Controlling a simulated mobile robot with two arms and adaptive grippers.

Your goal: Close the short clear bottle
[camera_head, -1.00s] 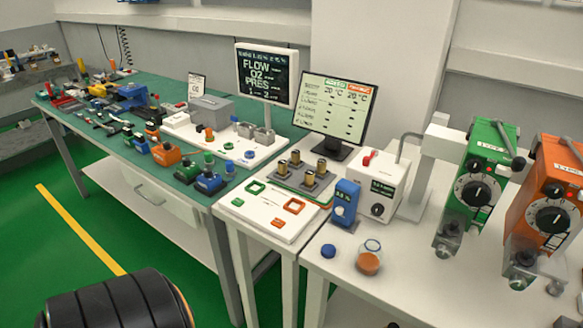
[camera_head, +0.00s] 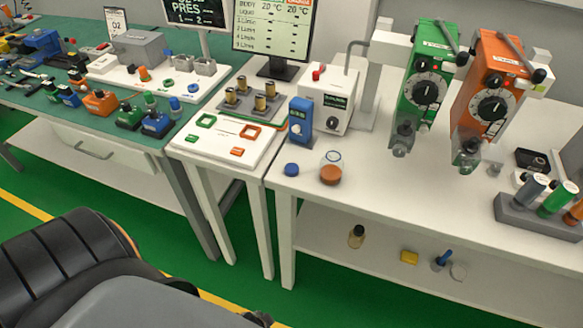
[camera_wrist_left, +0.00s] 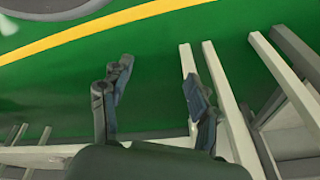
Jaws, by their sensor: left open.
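The short clear bottle (camera_head: 331,170) stands upright near the front edge of the right-hand white table in the head view. It holds orange-brown contents and its round mouth looks uncovered. A blue cap (camera_head: 291,169) lies on the table just left of it, apart from it. My left gripper (camera_wrist_left: 152,98) shows in the left wrist view with its fingers spread and nothing between them, over green floor and white table legs. Neither bottle nor cap shows in that view. My right gripper is out of view.
A blue device (camera_head: 300,120) and a white box (camera_head: 324,100) stand behind the bottle. Green (camera_head: 424,75) and orange (camera_head: 489,85) vaporizers are farther right. A lower shelf (camera_head: 330,240) holds small items.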

